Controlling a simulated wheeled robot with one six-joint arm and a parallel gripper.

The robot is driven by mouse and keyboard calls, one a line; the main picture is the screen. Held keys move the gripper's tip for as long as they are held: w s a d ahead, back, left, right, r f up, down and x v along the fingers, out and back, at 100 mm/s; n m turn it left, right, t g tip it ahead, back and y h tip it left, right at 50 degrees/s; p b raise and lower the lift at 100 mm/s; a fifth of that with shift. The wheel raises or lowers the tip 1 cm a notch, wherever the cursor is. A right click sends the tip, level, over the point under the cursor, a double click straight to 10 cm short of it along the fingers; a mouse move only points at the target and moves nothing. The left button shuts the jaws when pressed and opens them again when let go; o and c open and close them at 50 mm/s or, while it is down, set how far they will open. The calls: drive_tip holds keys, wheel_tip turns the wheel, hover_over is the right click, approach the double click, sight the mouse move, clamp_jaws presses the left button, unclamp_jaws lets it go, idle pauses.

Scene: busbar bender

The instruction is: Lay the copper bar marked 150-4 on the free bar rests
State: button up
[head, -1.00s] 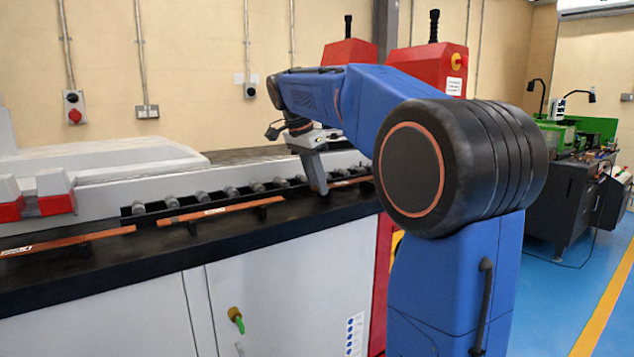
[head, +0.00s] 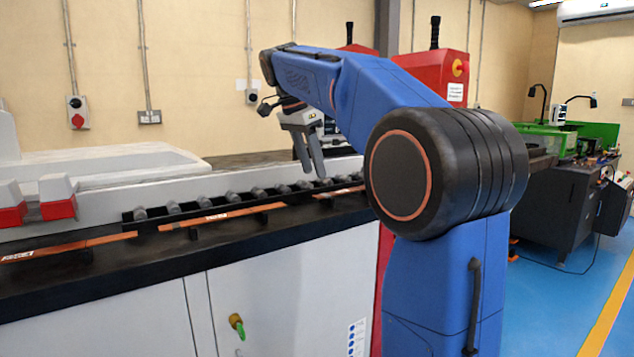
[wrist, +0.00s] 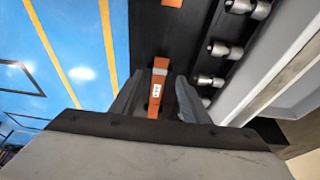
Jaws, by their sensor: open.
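Three copper bars lie in a row on the machine's black ledge in the head view: a left bar (head: 108,239), a middle bar (head: 232,212) and a right bar (head: 345,191). Each visible label is too small to read, so I cannot tell which is 150-4. My gripper (head: 312,174) is open and empty above the right bar's left part. In the wrist view a labelled bar (wrist: 154,105) lies below and between the open fingers (wrist: 160,75), apart from them. Black rests (head: 192,233) show under the middle bar; those under the right bar are mostly hidden.
A row of grey rollers (head: 230,198) runs behind the bars, against the machine's pale rail. Red-and-white blocks (head: 58,208) stand at the left. In the wrist view another bar end (wrist: 172,3) shows at the top.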

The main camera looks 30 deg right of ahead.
drive_tip(key=v, duration=0.5)
drive_tip(key=shift+a+r, duration=0.1)
drive_tip(key=shift+r, duration=0.25)
drive_tip(key=shift+s, duration=0.1)
drive_tip(key=s+a+f+n+t+y, duration=0.1)
drive_tip(key=s+a+f+n, duration=0.3)
drive_tip(key=s+f, duration=0.6)
drive_tip(key=s+a+f+n+t+y, duration=0.1)
drive_tip(key=s+a+f+n, duration=0.3)
drive_tip(key=f, duration=1.1)
drive_tip(key=s+a+f+n+t+y, duration=0.1)
drive_tip(key=s+a+f+n, duration=0.3)
drive_tip(key=s+f+n, duration=0.5)
drive_tip(key=s+f+t, duration=0.1)
drive_tip(key=s+f, duration=0.2)
drive_tip(key=s, duration=0.4)
drive_tip(key=shift+f+n+t+y, duration=0.3)
drive_tip(key=shift+f+t, duration=0.1)
